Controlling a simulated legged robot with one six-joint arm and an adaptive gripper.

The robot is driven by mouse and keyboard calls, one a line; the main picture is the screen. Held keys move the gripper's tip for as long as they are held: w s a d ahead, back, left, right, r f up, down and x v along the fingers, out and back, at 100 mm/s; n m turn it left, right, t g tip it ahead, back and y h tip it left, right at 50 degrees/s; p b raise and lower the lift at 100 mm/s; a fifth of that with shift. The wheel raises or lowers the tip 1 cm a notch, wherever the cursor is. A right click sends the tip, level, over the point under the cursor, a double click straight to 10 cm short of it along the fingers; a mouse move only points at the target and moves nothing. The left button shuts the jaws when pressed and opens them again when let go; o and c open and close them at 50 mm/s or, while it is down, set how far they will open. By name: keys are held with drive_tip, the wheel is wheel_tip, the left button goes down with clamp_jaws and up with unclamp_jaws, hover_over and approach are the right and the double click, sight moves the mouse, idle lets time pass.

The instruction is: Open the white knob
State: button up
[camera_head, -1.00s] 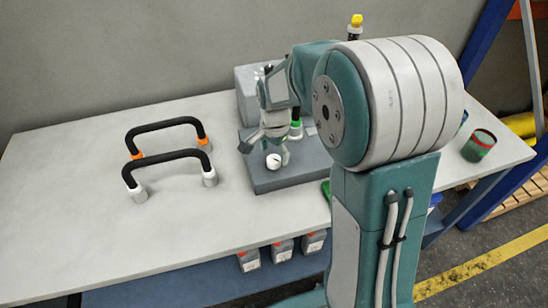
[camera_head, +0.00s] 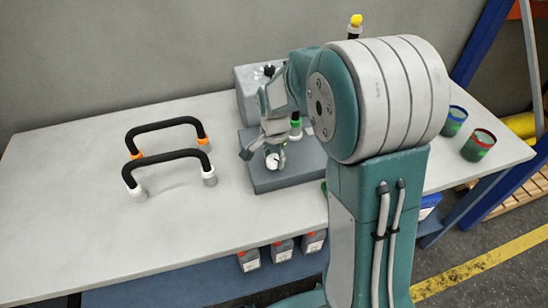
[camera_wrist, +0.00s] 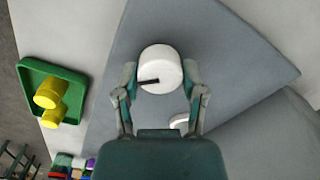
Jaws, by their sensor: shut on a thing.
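The white knob (camera_wrist: 160,66) is a round white cap with a dark line on its face, set on a grey base block (camera_wrist: 215,40). In the wrist view it lies between the two fingers of my gripper (camera_wrist: 160,80), which is shut on it. In the head view the knob (camera_head: 272,162) shows at the front of the grey block (camera_head: 285,180), with my gripper (camera_head: 268,152) at it, fingers partly hidden. A second small white part (camera_wrist: 179,121) shows below the knob in the wrist view, partly hidden by my gripper.
Two black handles (camera_head: 165,154) with white and orange ends stand on the table at left. A grey box (camera_head: 248,90) stands behind the block. Two green cups (camera_head: 478,146) stand at right. A green tray (camera_wrist: 38,75) holds yellow parts (camera_wrist: 50,92).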

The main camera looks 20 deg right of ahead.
sight(273, 157)
drive_tip(key=shift+n, duration=0.3)
drive_tip(key=n, duration=0.3)
drive_tip(key=shift+w+n, duration=0.1)
drive_tip(key=shift+n, duration=0.2)
drive_tip(key=shift+a+n, duration=0.1)
drive_tip(key=shift+n, duration=1.7)
drive_tip(key=o, duration=1.2)
drive_tip(key=shift+c, duration=0.2)
wheel_tip(273, 157, up, 12)
